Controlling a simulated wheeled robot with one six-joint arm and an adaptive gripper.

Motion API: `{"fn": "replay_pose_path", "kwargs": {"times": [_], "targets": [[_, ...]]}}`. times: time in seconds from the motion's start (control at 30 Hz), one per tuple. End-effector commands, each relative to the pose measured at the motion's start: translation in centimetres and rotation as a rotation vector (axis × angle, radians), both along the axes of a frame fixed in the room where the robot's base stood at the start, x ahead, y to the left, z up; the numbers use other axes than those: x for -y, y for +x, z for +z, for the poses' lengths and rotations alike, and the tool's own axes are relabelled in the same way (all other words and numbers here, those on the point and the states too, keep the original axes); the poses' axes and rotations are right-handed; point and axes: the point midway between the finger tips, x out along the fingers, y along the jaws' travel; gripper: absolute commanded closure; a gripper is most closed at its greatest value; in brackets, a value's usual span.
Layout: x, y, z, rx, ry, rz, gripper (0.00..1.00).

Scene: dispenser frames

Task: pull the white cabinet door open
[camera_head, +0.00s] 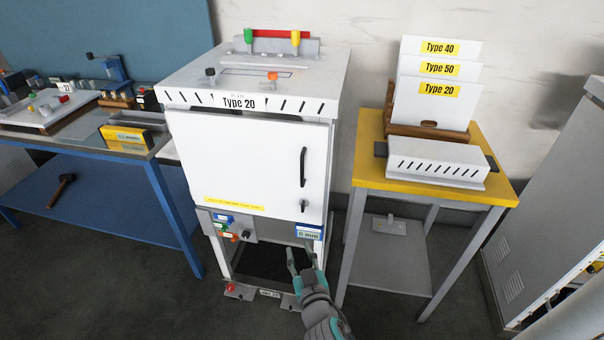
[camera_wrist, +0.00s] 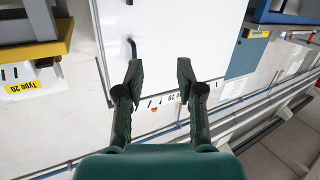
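The white cabinet door (camera_head: 245,155) is on the front of the white cabinet below the "Type 20" label, and it looks shut. A black vertical bar handle (camera_head: 303,167) is near its right edge, with a small black latch (camera_head: 303,205) below it. My gripper (camera_head: 302,262) is low in front of the cabinet, below the door and the handle, apart from both. In the wrist view my gripper (camera_wrist: 158,82) has its two fingers spread wide with nothing between them. The door (camera_wrist: 170,40) fills the middle there, and the handle (camera_wrist: 132,48) shows left of the fingers.
A yellow-topped table (camera_head: 365,150) with white plates (camera_head: 432,105) and a slotted white box (camera_head: 435,165) stands right of the cabinet. A blue workbench (camera_head: 95,165) is at the left. A grey cabinet (camera_head: 545,215) is at the far right. Dark floor (camera_head: 400,315) lies in front.

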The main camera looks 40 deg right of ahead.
Motion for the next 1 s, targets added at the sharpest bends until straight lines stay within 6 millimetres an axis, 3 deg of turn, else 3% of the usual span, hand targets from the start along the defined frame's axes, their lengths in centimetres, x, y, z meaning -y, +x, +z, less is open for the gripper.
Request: {"fn": "replay_pose_path", "kwargs": {"times": [0.03,0.2,0.4,0.67,1.0], "targets": [[1.0,1.6,1.3,0.024,-0.003,-0.033,0.63],[4.3,5.4,5.1,0.087,-0.005,-0.152,0.63],[6.7,7.8,8.4,0.143,0.000,-0.246,0.63],[8.0,8.9,9.2,0.158,0.003,-0.272,0.63],[11.7,13.2,9.3,0.158,0.002,-0.271,0.63]]}}
